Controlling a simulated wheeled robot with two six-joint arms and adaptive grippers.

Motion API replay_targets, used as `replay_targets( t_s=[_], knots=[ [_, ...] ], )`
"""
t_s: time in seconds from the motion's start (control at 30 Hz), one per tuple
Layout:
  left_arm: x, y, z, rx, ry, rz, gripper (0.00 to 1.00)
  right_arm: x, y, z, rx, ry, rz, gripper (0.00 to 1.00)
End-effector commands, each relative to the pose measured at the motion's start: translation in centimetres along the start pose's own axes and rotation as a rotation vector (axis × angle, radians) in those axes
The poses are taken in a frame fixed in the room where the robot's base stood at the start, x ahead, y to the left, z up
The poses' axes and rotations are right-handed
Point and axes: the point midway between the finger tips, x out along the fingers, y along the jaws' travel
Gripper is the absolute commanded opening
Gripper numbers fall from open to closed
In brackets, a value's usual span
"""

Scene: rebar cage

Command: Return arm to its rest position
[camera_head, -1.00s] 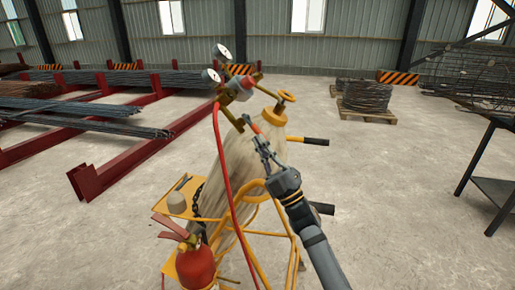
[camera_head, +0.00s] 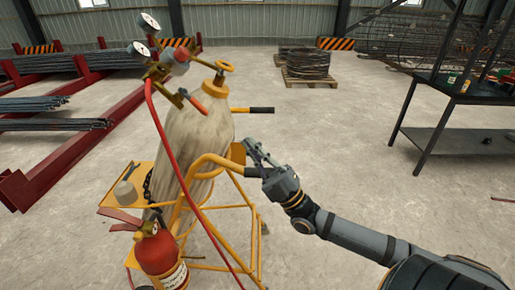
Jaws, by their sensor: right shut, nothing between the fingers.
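My right arm (camera_head: 365,240) comes in from the lower right. My right gripper (camera_head: 256,152) is shut and empty, pointing up and left. In the picture it lies just right of the gas cylinder (camera_head: 190,140) and by the yellow cart frame (camera_head: 212,160); whether it touches the frame I cannot tell. The cylinder stands tilted in the cart, with a regulator and gauges (camera_head: 145,32) and a red hose (camera_head: 160,125) on top. My left gripper is not in view.
A fire extinguisher (camera_head: 160,258) sits at the cart's lower left. A black cart handle (camera_head: 262,110) sticks out to the right. A dark metal table (camera_head: 460,142) stands at the right. Red rebar racks (camera_head: 60,150) are at the left. Concrete floor lies open between cart and table.

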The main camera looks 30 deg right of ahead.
Motion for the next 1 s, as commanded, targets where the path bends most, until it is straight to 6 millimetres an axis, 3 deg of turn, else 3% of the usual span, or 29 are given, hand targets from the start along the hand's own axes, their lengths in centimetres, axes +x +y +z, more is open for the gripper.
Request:
replay_targets(
  t_s=[0.3,0.7,0.77,0.83,1.0],
  knots=[
    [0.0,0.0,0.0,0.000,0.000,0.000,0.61,-0.9,0.8,-0.2,0.003,-0.014,-0.001,0.00],
    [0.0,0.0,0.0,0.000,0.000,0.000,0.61,-1.0,0.3,-0.2,0.014,-0.021,-0.019,0.00],
    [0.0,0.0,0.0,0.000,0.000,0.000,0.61,-1.2,-1.0,-0.3,0.046,-0.038,-0.069,0.00],
    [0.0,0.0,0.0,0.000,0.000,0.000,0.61,-1.9,-3.9,-0.4,0.112,-0.082,-0.178,0.00],
    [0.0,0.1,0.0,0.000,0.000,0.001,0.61,-6.3,-13.3,-0.1,0.329,-0.348,-0.536,0.00]
  ],
)
